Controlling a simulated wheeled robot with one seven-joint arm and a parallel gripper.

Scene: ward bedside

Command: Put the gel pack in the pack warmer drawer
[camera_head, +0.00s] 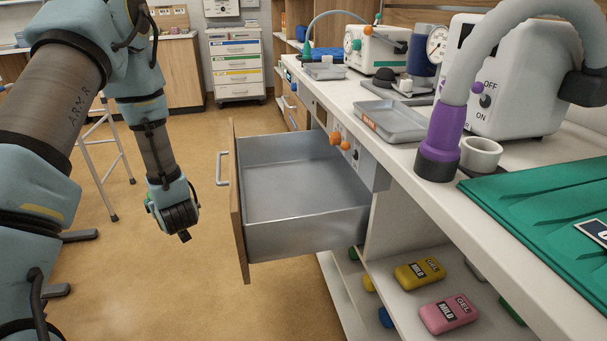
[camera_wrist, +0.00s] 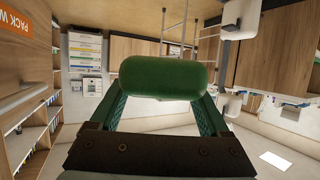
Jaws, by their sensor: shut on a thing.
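A green, rounded gel pack (camera_wrist: 165,78) sits between the two fingers of my gripper (camera_wrist: 167,95) in the wrist view, and the gripper is shut on it. In the head view my gripper (camera_head: 177,222) hangs to the left of the open drawer, outside its wooden front and handle. The pack cannot be clearly made out there. The pack warmer drawer (camera_head: 310,230) is pulled out from under the counter, and its grey metal inside looks empty. An orange label reading "PACK W" (camera_wrist: 13,22) shows on wood at the wrist view's left edge.
A yellow gel pack (camera_head: 419,273) and a pink one (camera_head: 449,314) lie on the low shelf right of the drawer. The counter above holds a grey tray (camera_head: 395,122) and a white machine (camera_head: 500,85). A walking frame (camera_head: 100,150) stands behind my arm.

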